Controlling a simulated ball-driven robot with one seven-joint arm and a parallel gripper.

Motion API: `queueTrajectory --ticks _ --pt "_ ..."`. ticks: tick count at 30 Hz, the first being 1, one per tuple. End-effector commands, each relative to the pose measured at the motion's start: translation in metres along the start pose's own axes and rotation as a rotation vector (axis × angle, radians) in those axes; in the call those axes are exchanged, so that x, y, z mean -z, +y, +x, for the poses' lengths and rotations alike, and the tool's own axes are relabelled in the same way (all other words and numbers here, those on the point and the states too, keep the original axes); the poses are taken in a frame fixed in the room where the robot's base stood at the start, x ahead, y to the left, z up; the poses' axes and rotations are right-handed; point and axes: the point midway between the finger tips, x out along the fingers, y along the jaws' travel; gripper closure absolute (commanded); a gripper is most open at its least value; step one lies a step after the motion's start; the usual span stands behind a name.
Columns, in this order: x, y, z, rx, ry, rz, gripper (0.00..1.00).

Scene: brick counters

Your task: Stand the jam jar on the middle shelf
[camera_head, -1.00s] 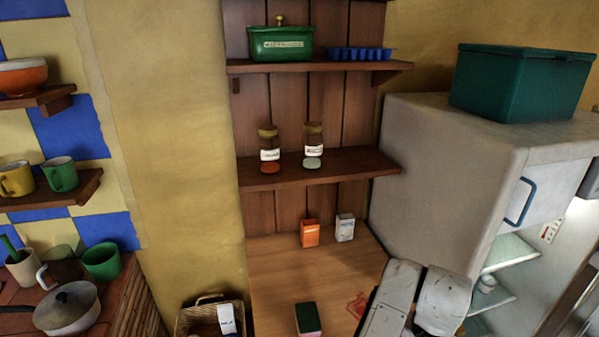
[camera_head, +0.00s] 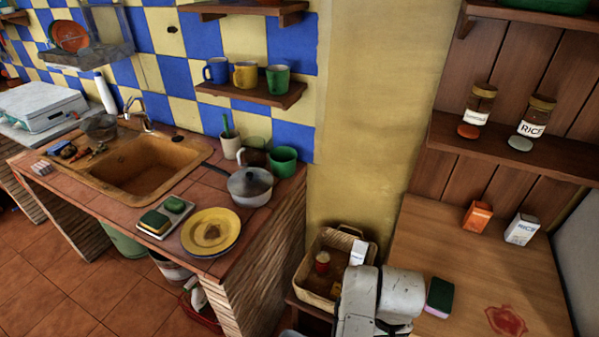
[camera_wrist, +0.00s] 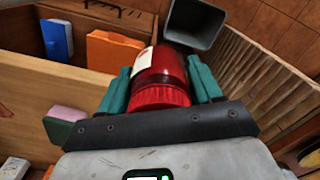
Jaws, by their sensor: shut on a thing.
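The jam jar (camera_wrist: 158,66) is dark red, with a red lid (camera_wrist: 160,97) and a pale label, in the wrist view. My gripper (camera_wrist: 160,80) is shut on it, with teal fingers on both sides and the lid towards the palm. In the head view my arm hides the gripper. The middle shelf (camera_head: 560,155) is brown wood at the right. It bears two glass jars with labels, one reading RICE (camera_head: 531,124) and another (camera_head: 477,110) left of it. The shelf is bare to the right of them.
Below the shelf, the wooden table (camera_head: 450,255) bears an orange box (camera_head: 477,216), a white box (camera_head: 521,229), a sponge (camera_head: 439,298) and a red stain (camera_head: 506,320). A basket (camera_head: 312,292) with a red-topped item stands by my arm. The tiled counter (camera_head: 100,205) is at the left.

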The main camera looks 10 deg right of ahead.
Motion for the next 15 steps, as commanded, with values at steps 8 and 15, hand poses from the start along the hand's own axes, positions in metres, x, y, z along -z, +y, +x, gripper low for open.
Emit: queueTrajectory --ticks 8,15 --pt "0.0120 -0.0116 0.0030 0.003 0.008 -0.069 0.81" --pt "0.0121 -0.0113 0.0026 0.003 0.009 -0.065 0.81"
